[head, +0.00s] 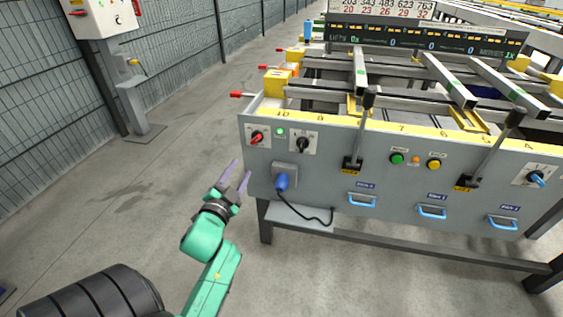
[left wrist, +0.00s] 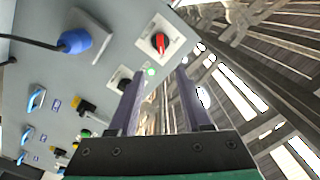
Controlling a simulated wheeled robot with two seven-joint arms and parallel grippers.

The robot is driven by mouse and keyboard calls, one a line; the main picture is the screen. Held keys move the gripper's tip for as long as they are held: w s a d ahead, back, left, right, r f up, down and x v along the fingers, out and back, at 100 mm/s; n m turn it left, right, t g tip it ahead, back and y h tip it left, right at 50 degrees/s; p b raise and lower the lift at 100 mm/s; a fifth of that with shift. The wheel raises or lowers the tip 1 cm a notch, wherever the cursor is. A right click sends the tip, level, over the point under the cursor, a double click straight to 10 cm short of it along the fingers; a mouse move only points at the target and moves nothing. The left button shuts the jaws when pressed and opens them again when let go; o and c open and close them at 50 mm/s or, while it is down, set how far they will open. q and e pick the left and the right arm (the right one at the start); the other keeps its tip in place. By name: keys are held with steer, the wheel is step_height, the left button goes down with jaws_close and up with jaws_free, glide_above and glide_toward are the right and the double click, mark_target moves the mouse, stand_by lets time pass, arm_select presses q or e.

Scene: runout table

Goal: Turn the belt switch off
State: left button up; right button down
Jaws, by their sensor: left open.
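The grey control panel (head: 350,180) carries rotary switches whose labels are too small to read, so I cannot tell which is the belt switch. A red-handled switch (head: 257,138) on a white plate is at its upper left, its handle slanted; it also shows in the left wrist view (left wrist: 160,43). A black-handled switch (head: 303,145) is just right of it; in the left wrist view it (left wrist: 124,85) is partly hidden by a finger. My left gripper (head: 241,168) is open and empty, below and left of the red switch, apart from it. My right gripper is out of view.
A lit green lamp (head: 280,131) sits between the two switches. A blue plug (head: 282,181) with a black cable juts out below. Black levers (head: 352,163), push buttons and a blue-handled switch (head: 537,179) are further right. Red-tipped rods stick out at the table's left.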

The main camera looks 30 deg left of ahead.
mark_target(256, 141)
arm_select(q)
steer(key=x, duration=0.6)
steer(key=b+x, duration=0.1)
steer(key=x, duration=0.6)
steer(key=shift+w+a, duration=0.15)
steer(key=shift+a, duration=0.15)
steer(key=shift+w+a, duration=0.2)
steer(key=shift+w, duration=0.3)
jaws_close()
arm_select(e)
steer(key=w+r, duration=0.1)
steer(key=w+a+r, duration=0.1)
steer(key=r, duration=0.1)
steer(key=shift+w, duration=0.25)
